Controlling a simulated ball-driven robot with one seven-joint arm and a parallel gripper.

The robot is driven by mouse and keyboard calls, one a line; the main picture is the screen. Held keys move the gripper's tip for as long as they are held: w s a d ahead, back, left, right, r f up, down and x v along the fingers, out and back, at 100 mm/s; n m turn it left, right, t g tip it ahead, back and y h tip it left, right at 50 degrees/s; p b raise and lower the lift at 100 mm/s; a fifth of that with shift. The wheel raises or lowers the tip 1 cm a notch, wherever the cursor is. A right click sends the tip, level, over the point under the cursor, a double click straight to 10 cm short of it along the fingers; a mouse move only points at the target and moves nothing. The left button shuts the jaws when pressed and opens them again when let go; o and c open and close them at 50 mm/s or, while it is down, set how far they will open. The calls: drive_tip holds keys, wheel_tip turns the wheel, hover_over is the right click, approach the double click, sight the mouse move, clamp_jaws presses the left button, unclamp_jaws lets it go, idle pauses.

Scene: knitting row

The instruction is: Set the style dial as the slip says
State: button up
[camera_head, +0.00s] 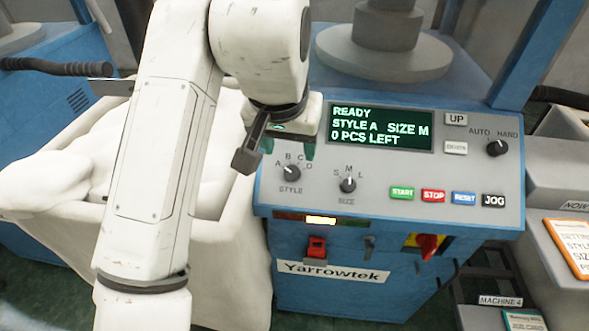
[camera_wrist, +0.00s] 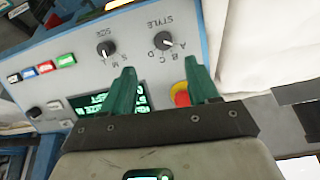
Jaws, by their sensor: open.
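The style dial (camera_head: 290,173) is a black knob on the grey panel with letters A to D around it. Its pointer leans toward A, and the screen (camera_head: 380,129) reads STYLE A, SIZE M. My gripper (camera_head: 287,148) is open and empty, just above and behind the dial in the head view. In the wrist view the dial (camera_wrist: 163,41) shows beyond the gap between the green fingertips (camera_wrist: 161,75), apart from them. An orange-edged slip (camera_head: 571,247) at the right shows style and size lines, but its values are cut off by the frame.
The size dial (camera_head: 347,185) is close to the right of the style dial. START (camera_head: 402,193), STOP (camera_head: 433,196), RESET (camera_head: 464,198) and JOG (camera_head: 493,201) buttons follow. A red and yellow button (camera_wrist: 181,94) is near my fingers. A white cloth-filled bin (camera_head: 235,235) stands left.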

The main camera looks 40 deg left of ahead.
sight(292, 173)
drive_tip(key=x, duration=1)
drive_tip(key=shift+a+f, duration=0.25)
drive_tip(key=c, duration=1)
drive_tip(key=shift+c, duration=0.2)
drive_tip(key=shift+r+m+p, duration=0.1)
drive_tip(key=shift+m+p, duration=0.2)
drive_tip(key=shift+p, duration=0.1)
drive_tip(key=shift+d+m+g+y+p, duration=0.1)
drive_tip(key=shift+m+g+y+p, duration=0.25)
drive_tip(key=shift+m+p, duration=0.7)
drive_tip(key=shift+m+y+p, duration=0.65)
drive_tip(key=shift+m+p, duration=0.05)
drive_tip(key=shift+m, duration=1.45)
